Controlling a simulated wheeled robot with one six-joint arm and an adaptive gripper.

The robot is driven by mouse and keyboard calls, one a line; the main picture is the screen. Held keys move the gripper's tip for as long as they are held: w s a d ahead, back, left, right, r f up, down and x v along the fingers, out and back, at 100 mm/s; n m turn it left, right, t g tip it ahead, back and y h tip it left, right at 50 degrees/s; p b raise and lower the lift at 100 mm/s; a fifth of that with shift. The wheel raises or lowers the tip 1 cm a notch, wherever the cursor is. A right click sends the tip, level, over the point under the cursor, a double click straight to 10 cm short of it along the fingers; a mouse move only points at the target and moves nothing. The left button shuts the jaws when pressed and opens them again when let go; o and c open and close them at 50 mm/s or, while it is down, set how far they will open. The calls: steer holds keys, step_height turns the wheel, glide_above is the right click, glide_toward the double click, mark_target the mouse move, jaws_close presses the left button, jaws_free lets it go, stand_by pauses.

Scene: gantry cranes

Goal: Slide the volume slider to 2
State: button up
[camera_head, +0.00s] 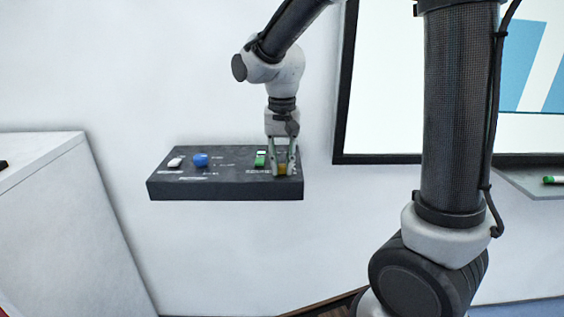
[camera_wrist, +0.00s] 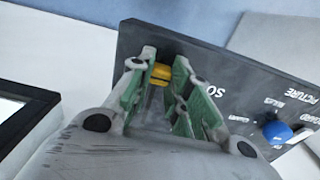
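A dark grey control panel (camera_head: 226,188) stands out from the white wall, and it also fills much of the wrist view (camera_wrist: 215,75). A yellow slider knob (camera_head: 282,170) is at its right end in the head view. My gripper (camera_head: 283,168) reaches down to the knob, with one finger on each side. In the wrist view the yellow knob (camera_wrist: 161,72) fills the gap between the green-padded fingertips of my gripper (camera_wrist: 164,70), which look shut on it. The scale marks beside the slider are hidden or too small to read, so its setting cannot be told.
A blue knob (camera_head: 200,160) and a white switch (camera_head: 175,162) are farther left on the panel. A black-framed whiteboard (camera_head: 400,157) is to the right, a white cabinet (camera_head: 60,220) to the left.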

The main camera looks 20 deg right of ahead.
jaws_close()
steer(key=shift+w+d, duration=0.2)
steer(key=shift+w, duration=0.5)
steer(key=shift+w+d, duration=0.25)
steer(key=shift+w, duration=0.5)
steer(key=shift+w+d, duration=0.2)
steer(key=shift+w, duration=0.5)
steer(key=o, duration=0.7)
jaws_free()
steer(key=shift+o, duration=0.2)
step_height(320, 180, up, 12)
